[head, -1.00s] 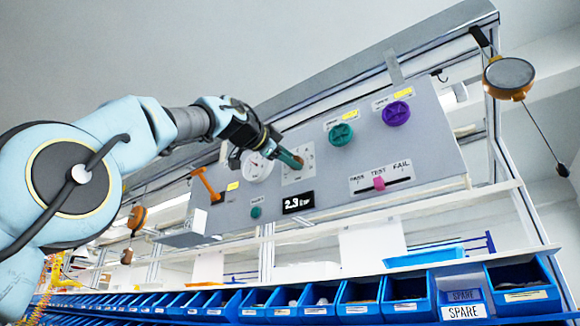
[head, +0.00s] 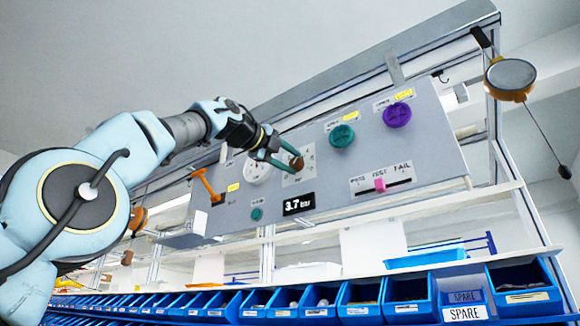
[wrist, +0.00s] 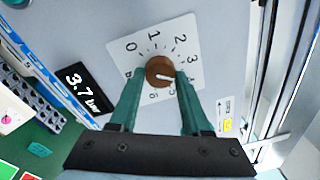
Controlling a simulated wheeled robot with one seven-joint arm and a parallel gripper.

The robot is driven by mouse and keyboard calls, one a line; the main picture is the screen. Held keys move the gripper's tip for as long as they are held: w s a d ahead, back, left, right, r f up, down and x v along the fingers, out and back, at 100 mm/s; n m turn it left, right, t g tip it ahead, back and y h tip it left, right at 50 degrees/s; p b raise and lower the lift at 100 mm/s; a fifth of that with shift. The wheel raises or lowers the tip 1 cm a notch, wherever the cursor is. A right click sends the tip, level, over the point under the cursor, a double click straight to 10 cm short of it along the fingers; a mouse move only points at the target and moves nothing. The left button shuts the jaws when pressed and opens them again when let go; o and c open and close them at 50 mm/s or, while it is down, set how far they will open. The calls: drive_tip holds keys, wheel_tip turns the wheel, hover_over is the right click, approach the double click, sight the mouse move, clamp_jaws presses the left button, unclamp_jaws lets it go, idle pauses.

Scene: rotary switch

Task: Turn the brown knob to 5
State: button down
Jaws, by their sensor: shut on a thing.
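The brown knob (wrist: 160,71) sits on a white dial plate (wrist: 188,50) on the grey panel; in the head view the knob (head: 296,163) shows beside my fingers. Its white pointer mark points right in the wrist view, close to the 4, which is partly hidden by a finger. The numbers 0 to 3 are clear; 5 and 6 show between the fingers. My gripper (wrist: 158,84) has its green fingers on both sides of the knob, shut on it. It also shows in the head view (head: 290,159). The display (wrist: 84,90) reads 3.7 bar.
A teal knob (head: 341,135), a purple knob (head: 397,115), a small green knob (head: 256,214), a pink slider (head: 380,185) and an orange lever (head: 207,185) share the panel. Blue bins (head: 405,300) stand below.

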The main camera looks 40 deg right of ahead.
drive_tip(key=m, duration=0.4)
drive_tip(key=shift+m+p, duration=0.3)
drive_tip(key=shift+p, duration=0.05)
drive_tip(key=m, duration=0.4)
drive_tip(key=shift+g+y, duration=0.3)
drive_tip(key=shift+c, duration=1.8)
unclamp_jaws()
drive_tip(key=s+a+b, duration=0.2)
drive_tip(key=a+b, duration=0.2)
drive_tip(key=a, duration=0.6)
drive_tip(key=shift+a+r, duration=0.15)
drive_tip(key=shift+a, duration=0.15)
